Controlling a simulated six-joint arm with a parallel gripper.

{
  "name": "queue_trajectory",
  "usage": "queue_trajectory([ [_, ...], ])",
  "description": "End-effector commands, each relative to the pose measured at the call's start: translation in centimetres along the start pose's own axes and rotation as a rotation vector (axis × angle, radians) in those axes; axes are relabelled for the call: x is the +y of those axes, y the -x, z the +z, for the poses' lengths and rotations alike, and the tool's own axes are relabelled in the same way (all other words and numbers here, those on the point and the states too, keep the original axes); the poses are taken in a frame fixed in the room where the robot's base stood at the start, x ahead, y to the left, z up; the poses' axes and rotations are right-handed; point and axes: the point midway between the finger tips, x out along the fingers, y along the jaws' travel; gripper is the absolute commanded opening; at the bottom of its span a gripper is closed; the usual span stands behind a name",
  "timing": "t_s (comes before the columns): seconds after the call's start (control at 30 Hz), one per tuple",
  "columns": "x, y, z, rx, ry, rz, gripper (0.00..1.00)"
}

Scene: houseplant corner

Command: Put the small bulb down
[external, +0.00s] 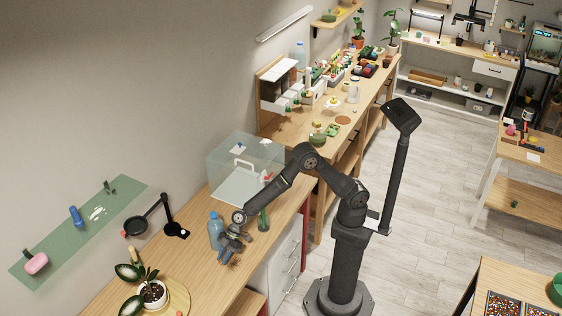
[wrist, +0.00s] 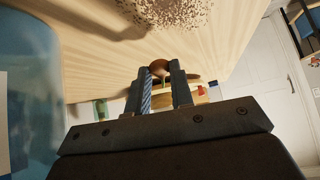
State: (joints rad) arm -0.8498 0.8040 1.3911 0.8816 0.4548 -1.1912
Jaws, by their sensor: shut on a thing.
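In the wrist view the small bulb (wrist: 160,66) is brown and rounded, held between the tips of my gripper (wrist: 162,76). My gripper is shut on it. In the external view my gripper (external: 229,252) points down at the wooden bench (external: 207,287), just in front of a blue bottle. The bulb is too small or hidden to make out there. I cannot tell whether it touches the bench top.
The blue bottle (external: 215,231) stands close beside my gripper, and a green bottle (external: 263,219) stands to the right. A clear box (external: 243,168) is behind. A potted plant (external: 152,293) is front left. A speckled, grainy thing (wrist: 165,10) tops the wrist view.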

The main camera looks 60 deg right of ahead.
Motion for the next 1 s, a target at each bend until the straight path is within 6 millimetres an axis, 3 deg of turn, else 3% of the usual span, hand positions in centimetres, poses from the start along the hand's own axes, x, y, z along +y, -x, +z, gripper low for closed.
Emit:
queue_trajectory([
  [0.2,0.1,-2.0,1.8,-0.002,-0.002,-0.001,0.0],
  [0.57,0.1,-2.3,2.0,-0.002,0.0,-0.001,0.0],
  [0.6,0.1,-2.3,2.0,-0.001,0.0,-0.001,0.25],
  [0.7,0.1,-2.2,2.0,-0.001,0.0,-0.001,0.43],
  [1.0,0.1,-2.1,1.9,-0.001,0.0,-0.001,0.43],
])
